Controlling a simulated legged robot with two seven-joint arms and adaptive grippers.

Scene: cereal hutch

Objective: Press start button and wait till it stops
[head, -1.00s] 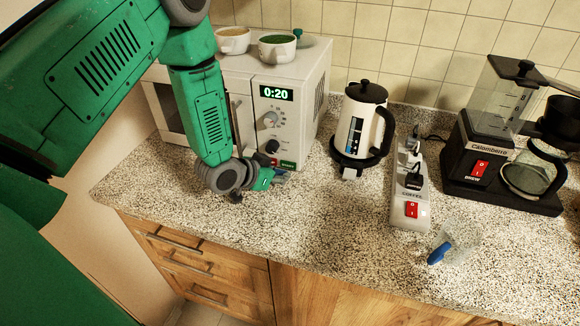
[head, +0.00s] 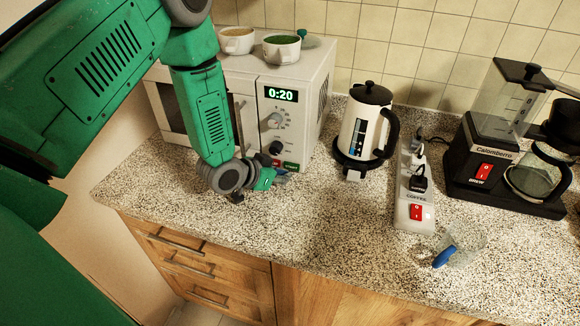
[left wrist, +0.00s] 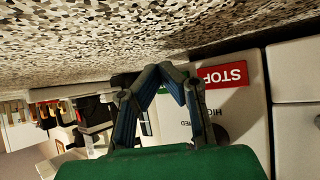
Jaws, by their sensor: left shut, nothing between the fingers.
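The white microwave (head: 318,90) stands at the left of the counter with its display (head: 281,94) reading 0:20. At the bottom of its panel are a green start button (head: 291,166) and a red stop button (head: 275,163). The stop button also shows in the left wrist view (left wrist: 222,75), where the picture is upside down. My left gripper (head: 282,176) is shut and empty, low in front of the panel by the green button. In the left wrist view its fingertips (left wrist: 166,68) meet in front of the panel; contact with the button cannot be told. My right gripper is not in view.
Two bowls, one with light contents (head: 236,41) and one with green (head: 282,49), sit on the microwave. The front middle counter is clear.

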